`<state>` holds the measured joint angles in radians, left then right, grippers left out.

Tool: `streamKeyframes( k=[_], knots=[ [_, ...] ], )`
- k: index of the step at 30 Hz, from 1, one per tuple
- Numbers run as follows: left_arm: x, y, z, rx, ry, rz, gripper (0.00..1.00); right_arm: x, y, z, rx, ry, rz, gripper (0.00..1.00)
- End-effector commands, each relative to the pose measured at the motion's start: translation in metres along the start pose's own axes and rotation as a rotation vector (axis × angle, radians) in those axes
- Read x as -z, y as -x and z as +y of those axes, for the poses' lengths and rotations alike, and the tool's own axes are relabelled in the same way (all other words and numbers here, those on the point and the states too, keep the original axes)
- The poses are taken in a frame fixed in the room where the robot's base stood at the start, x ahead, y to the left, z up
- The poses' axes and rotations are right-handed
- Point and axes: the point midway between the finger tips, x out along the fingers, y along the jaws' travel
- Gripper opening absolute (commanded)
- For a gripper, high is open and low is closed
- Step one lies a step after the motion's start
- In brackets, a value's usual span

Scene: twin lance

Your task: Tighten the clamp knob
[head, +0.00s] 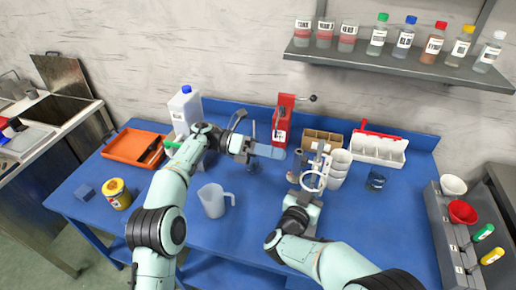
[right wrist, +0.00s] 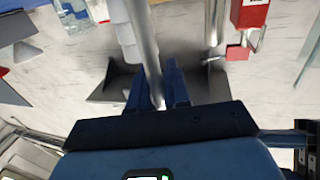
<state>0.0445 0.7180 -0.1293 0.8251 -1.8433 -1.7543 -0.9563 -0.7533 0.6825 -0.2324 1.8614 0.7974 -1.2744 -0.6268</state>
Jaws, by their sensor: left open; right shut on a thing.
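My right gripper (head: 317,160) is in the middle of the bench, its fingers hard to make out in the head view. In the right wrist view its two blue fingers (right wrist: 160,88) are closed on a metal rod (right wrist: 147,45). A pale ring-shaped part (head: 313,181) shows beside this gripper; I cannot tell what it belongs to. My left gripper (head: 270,151) is open, to the left of the right one, above the bench and in front of the red device. A thin upright rod (head: 254,130) stands just behind it. I cannot pick out the clamp knob.
The red device (head: 283,122) stands at the back of the blue bench (head: 250,222). Stacked white cups (head: 338,169) are close to the right gripper. A clear jug (head: 214,201) stands front left, near my left arm. A bottle shelf (head: 395,63) hangs above.

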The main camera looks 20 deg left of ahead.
Motion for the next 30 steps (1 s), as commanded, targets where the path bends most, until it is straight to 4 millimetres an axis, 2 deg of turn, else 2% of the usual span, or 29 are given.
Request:
streamKeyframes(
  k=[1,4,9,15,25,26,28,30],
  knots=[
    [0.001,0.013,0.002,-0.004,-0.001,-0.002,0.41,0.000,0.000,0.000,0.000,-0.001,0.000,0.00],
    [0.001,0.033,0.002,-0.004,-0.001,-0.001,0.41,0.000,0.000,0.000,0.000,-0.001,0.000,0.00],
    [0.000,0.051,0.001,-0.002,0.000,-0.002,0.41,0.000,0.000,0.000,0.001,-0.001,0.000,0.00],
    [0.000,0.058,0.000,0.000,0.000,0.000,0.41,0.000,0.000,0.000,0.001,-0.001,0.000,0.00],
    [0.000,0.058,0.000,0.000,0.000,0.000,0.41,0.000,0.000,0.000,0.000,-0.001,0.000,0.00],
    [0.000,0.058,0.000,0.000,0.000,0.000,0.41,0.000,0.000,0.000,0.000,-0.001,0.000,0.23],
    [0.000,0.058,0.000,0.000,0.000,0.000,0.41,0.000,0.000,0.000,0.000,-0.001,0.000,0.46],
    [0.000,0.058,0.000,0.000,0.000,0.000,0.41,0.000,0.000,0.000,0.000,-0.001,0.000,0.47]
  ],
)
